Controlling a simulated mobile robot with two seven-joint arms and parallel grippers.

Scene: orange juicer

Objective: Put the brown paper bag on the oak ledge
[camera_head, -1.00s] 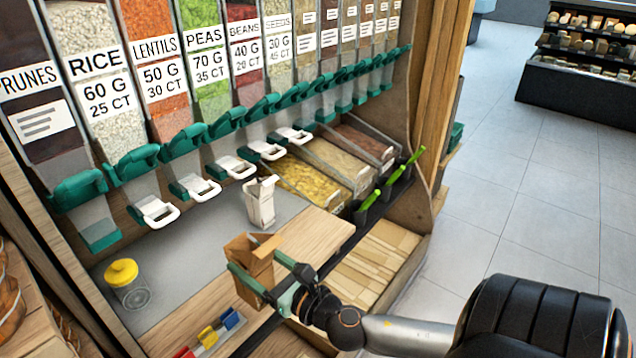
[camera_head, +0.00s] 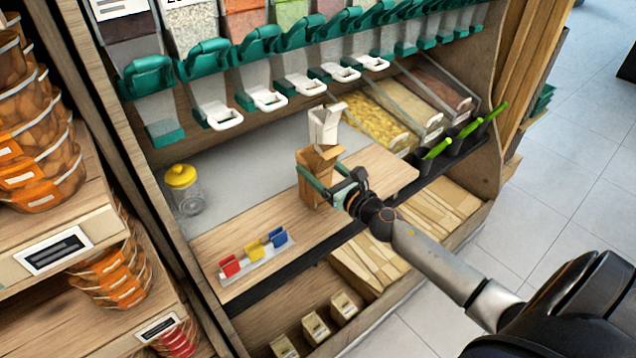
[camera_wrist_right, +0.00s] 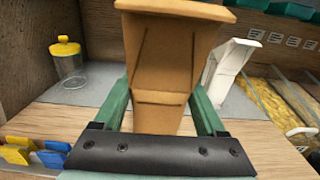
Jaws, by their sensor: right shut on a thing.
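The brown paper bag (camera_head: 316,180) stands upright, open at the top, over the oak ledge (camera_head: 370,170) in the head view. My right gripper (camera_head: 322,186) is shut on the bag, one green finger on each side. The bag also fills the middle of the right wrist view (camera_wrist_right: 165,70), between the green fingers (camera_wrist_right: 158,112). I cannot tell whether the bag's base touches the ledge. My left gripper is not in view.
A white paper bag (camera_head: 325,125) stands just behind. A yellow-lidded jar (camera_head: 184,188) is at the left, and red, yellow and blue clips (camera_head: 254,254) lie on the ledge in front. Green-handled scoops (camera_head: 460,135) are at the right. Dispensers (camera_head: 215,85) hang above.

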